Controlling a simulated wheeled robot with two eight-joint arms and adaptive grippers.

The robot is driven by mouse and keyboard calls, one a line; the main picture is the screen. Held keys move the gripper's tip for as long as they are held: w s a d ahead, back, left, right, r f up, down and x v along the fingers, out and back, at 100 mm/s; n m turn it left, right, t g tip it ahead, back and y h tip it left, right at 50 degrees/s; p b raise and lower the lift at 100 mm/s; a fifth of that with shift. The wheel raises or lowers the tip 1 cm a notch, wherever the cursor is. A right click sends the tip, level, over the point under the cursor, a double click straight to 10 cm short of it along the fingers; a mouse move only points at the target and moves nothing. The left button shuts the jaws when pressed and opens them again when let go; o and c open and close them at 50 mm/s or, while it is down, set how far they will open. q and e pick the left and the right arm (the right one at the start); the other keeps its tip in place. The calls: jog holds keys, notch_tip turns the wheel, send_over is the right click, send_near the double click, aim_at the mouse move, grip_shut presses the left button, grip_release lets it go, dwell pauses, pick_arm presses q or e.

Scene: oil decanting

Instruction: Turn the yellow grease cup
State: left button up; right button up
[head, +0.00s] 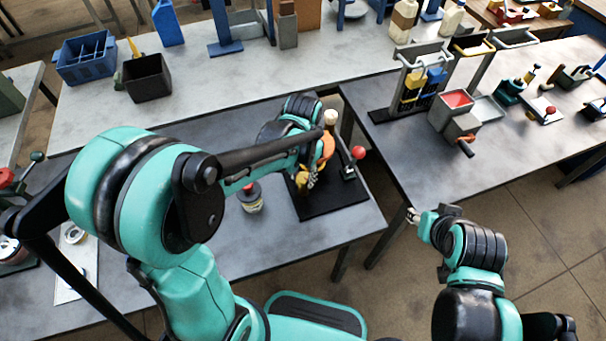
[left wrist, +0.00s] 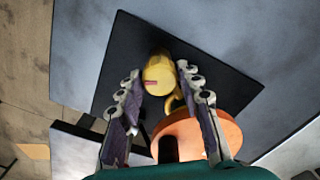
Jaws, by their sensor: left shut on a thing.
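The yellow grease cup (head: 300,180) is on the black mat at the front right of the near table, partly hidden by my left gripper. In the left wrist view the yellow grease cup (left wrist: 158,78) lies between the fingertips, with a small red mark on its face. My left gripper (head: 308,178) is shut on it; its two fingers (left wrist: 157,88) flank the cup in the left wrist view. An orange round part (left wrist: 203,133) sits beside the cup, close to the right finger. My right gripper (head: 412,215) hangs empty past the table's right edge; its opening is too small to judge.
The black mat (head: 335,205) also bears a red-knobbed lever (head: 357,153). A small jar (head: 251,199) stands to its left. Blue bins (head: 85,62) and a black box (head: 147,80) stand at the back left. The right table holds a red-topped grey box (head: 455,105).

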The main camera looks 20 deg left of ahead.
aim_at(303, 177)
pick_arm(q)
jog(key=m, duration=0.4)
jog(key=shift+m, duration=0.4)
dwell(0.4)
jog(key=o, duration=1.2)
jog(key=shift+c, duration=0.2)
jog(key=shift+r, duration=0.1)
notch_tip(303, 177, up, 12)
